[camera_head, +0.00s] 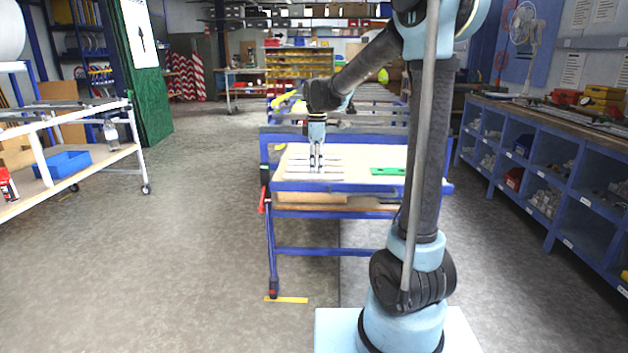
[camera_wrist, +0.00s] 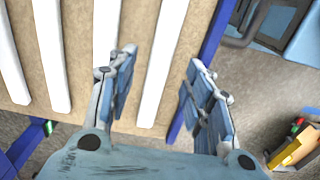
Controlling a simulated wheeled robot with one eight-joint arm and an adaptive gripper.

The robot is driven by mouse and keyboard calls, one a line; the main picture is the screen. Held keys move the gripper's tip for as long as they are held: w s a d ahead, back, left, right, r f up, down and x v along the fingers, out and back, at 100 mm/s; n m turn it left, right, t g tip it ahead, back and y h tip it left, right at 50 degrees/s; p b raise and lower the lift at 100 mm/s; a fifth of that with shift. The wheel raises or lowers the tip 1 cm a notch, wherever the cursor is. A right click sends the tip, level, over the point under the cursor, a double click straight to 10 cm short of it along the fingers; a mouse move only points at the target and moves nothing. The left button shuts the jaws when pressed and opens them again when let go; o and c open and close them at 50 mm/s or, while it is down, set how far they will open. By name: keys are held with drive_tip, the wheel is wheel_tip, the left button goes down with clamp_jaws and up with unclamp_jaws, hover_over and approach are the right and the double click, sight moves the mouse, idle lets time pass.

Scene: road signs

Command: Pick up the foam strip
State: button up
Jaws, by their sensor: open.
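Several white strips, which look like the foam strips, lie side by side on the beige top of a blue-framed table (camera_head: 360,152). They show in the head view as thin pale lines around my gripper (camera_head: 316,168). In the wrist view my gripper (camera_wrist: 163,58) is open and empty, its two fingers spread apart. One white strip (camera_wrist: 163,62) appears between the fingers, nearest the table's blue edge. Another strip (camera_wrist: 106,22) runs partly behind the left finger, and more lie to the left. I cannot tell how high the fingertips are above the strips.
A green flat piece (camera_head: 387,171) lies on the table to the right of my gripper. More blue tables stand behind it. Blue shelving (camera_head: 560,160) lines the right wall, and a white-framed cart (camera_head: 75,170) stands at left. The floor between cart and table is clear.

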sight(316, 175)
drive_tip(key=shift+a+f, duration=0.1)
drive_tip(key=shift+f, duration=1.55)
drive_tip(key=c, duration=0.8)
drive_tip(key=shift+c, duration=0.2)
